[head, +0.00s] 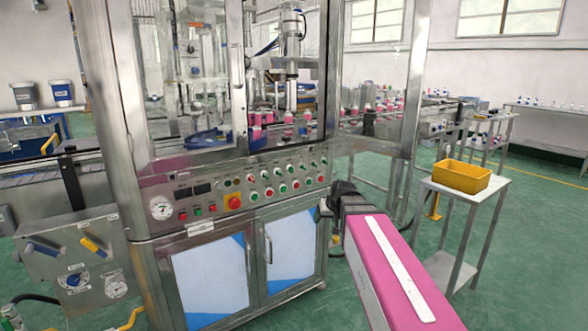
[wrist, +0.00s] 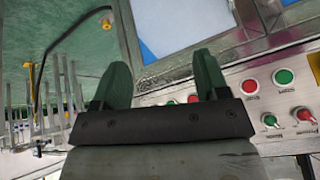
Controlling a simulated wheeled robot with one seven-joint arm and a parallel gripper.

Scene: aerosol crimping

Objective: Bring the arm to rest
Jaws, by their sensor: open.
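My gripper (wrist: 160,82) shows in the wrist view with its two green fingers spread apart and nothing between them. It is close to the crimping machine's control panel (wrist: 262,110), whose buttons show to the right of and behind the fingers; I cannot tell whether anything touches. In the head view my pink arm (head: 392,265) reaches from the lower right toward the front right corner of the machine. The gripper itself is hidden there behind the dark wrist part.
The steel crimping machine (head: 247,183) fills the middle, with a red emergency button (head: 234,201) and cabinet doors (head: 290,248) below. A yellow bin (head: 461,177) stands on a small side table (head: 470,196) at the right. Green floor (head: 540,270) is clear at the far right.

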